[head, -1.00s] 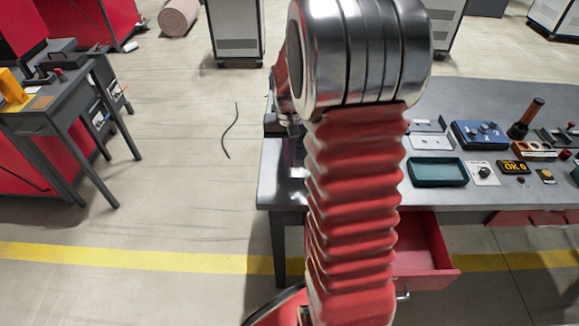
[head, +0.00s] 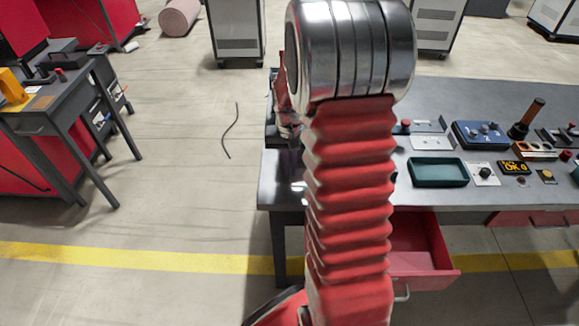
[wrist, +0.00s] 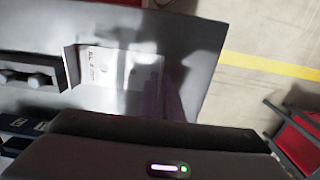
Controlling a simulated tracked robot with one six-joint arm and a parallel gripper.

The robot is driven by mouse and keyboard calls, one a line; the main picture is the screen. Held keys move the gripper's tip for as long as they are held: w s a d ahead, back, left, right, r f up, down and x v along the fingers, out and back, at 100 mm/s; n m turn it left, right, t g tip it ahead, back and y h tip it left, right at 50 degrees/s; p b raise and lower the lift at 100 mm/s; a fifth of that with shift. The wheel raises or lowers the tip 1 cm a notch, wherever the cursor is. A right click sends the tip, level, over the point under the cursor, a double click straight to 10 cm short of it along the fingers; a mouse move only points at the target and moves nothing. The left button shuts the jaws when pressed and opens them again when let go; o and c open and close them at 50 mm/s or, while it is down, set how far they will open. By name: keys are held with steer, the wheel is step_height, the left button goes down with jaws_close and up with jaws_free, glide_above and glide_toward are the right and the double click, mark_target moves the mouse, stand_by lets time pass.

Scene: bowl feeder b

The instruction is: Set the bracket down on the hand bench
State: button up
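A pale, flat plate with small dark lettering and a raised edge on its left (wrist: 113,74) shows in the wrist view over the grey bench top; it may be the bracket, but I cannot tell for sure. I cannot tell whether it rests on the bench or is held. The hand bench (head: 455,92) is the dark grey table at the right in the head view. My gripper shows in the wrist view only as a dark body (wrist: 160,145) along the bottom; its fingertips are not clearly seen. In the head view my arm hides most of the bench's left end.
On the bench stand a green tray (head: 437,172), a blue box with knobs (head: 479,134) and a dark handled tool (head: 526,119). A red drawer (head: 420,250) is open below. A dark fixture with two knobs (wrist: 30,80) is left of the plate.

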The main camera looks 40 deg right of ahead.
steer(key=o, duration=0.3)
steer(key=shift+o, duration=0.2)
steer(key=shift+r, duration=0.1)
step_height(320, 180, up, 12)
stand_by(0.5)
steer(key=shift+a, duration=0.1)
stand_by(0.4)
steer(key=s+a+r+n+t, duration=0.25)
steer(key=s+a+r, duration=0.25)
steer(key=a+r, duration=0.5)
steer(key=s+a+n+t, duration=0.3)
steer(key=s+a+n, duration=0.2)
steer(key=s+a, duration=0.6)
steer(key=shift+a+f, duration=0.45)
steer(key=shift+a, duration=0.1)
steer(key=shift+s, duration=0.1)
